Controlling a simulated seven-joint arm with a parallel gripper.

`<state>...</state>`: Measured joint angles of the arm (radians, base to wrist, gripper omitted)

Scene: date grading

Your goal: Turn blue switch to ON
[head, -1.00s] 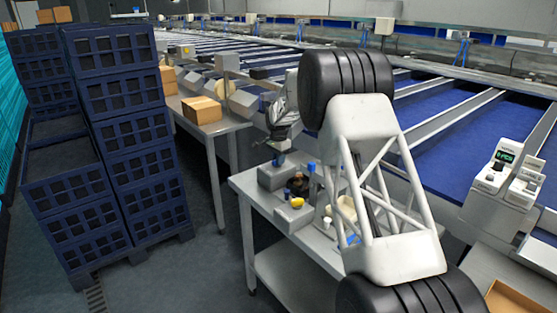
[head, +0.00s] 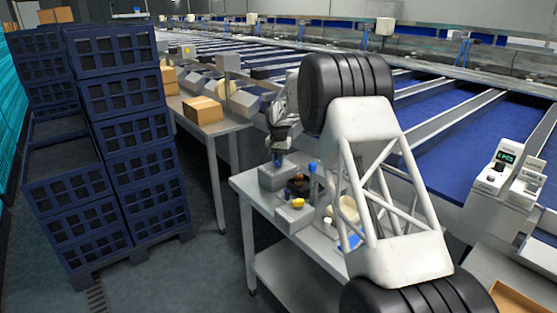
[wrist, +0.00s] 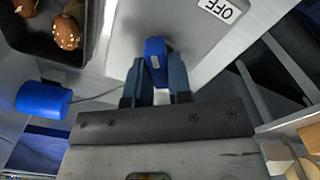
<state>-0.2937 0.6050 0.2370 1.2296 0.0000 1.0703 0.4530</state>
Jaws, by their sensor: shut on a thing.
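The blue switch (wrist: 155,60) is a blue lever with a pale mark, on a grey box (wrist: 190,30) in the wrist view. A white OFF label (wrist: 222,9) lies on the box, right of the lever and upside down in the picture. My gripper (wrist: 156,72) is shut on the lever, one dark blue finger on each side. In the head view the grey switch box (head: 278,178) stands at the table's far left corner, with my gripper (head: 278,155) right above it. There the lever is too small to tell from the fingers.
A dark tray (wrist: 25,38) with brown dates lies close to the switch box. A blue cylinder (wrist: 43,99) with a cord is at left in the wrist view. A box with a yellow knob (head: 297,203) stands nearer on the table. Stacked blue crates (head: 125,130) stand at left.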

